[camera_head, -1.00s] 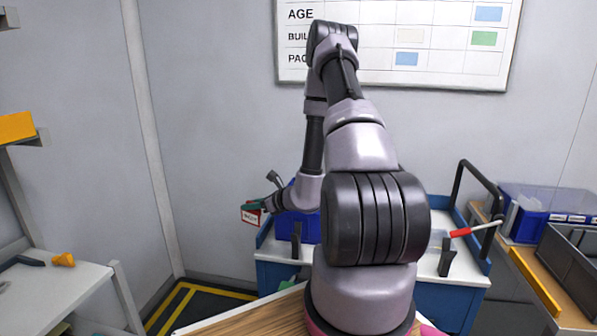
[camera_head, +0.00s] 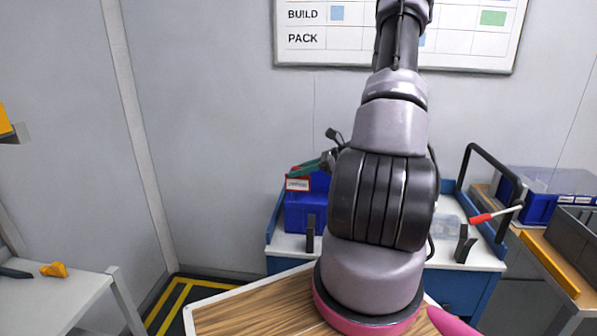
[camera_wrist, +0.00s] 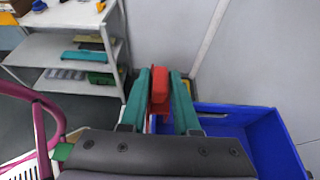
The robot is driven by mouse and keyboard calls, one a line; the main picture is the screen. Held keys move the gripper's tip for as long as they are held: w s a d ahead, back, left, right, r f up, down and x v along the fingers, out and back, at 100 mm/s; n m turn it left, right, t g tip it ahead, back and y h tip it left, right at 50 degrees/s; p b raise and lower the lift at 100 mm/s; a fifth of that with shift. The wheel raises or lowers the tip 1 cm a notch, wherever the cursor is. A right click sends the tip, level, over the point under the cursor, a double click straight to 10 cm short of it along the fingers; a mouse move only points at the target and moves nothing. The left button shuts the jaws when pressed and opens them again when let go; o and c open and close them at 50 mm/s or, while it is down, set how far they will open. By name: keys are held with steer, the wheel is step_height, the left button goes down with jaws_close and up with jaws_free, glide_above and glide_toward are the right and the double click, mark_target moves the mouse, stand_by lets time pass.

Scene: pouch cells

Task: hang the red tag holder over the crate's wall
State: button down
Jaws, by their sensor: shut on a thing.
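My gripper (camera_wrist: 160,100) has two teal fingers shut on the red tag holder (camera_wrist: 159,88), which stands between their tips in the wrist view. In the head view the tag holder (camera_head: 297,184) shows a white label in a red frame, at the height of the blue crate's top. The blue crate (camera_head: 303,214) stands on the workbench, partly hidden by my arm. In the wrist view the crate (camera_wrist: 262,120) is open and lies to the right of and below the fingers. I cannot tell whether the holder touches the crate's wall.
The blue-edged workbench (camera_head: 288,246) also carries a dark upright holder (camera_head: 310,234) in front of the crate. A red-handled tool (camera_head: 482,218) and a black frame (camera_head: 463,165) are at the right. A grey shelf (camera_wrist: 75,45) stands apart at the left.

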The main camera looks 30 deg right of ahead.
mark_target(299, 187)
steer(key=shift+s+f, duration=0.1)
steer(key=shift+f, duration=2.85)
steer(key=shift+f, duration=1.85)
steer(key=c, duration=0.6)
jaws_free()
steer(key=shift+o, duration=0.2)
steer(key=v, duration=1.1)
steer(key=shift+a, duration=0.1)
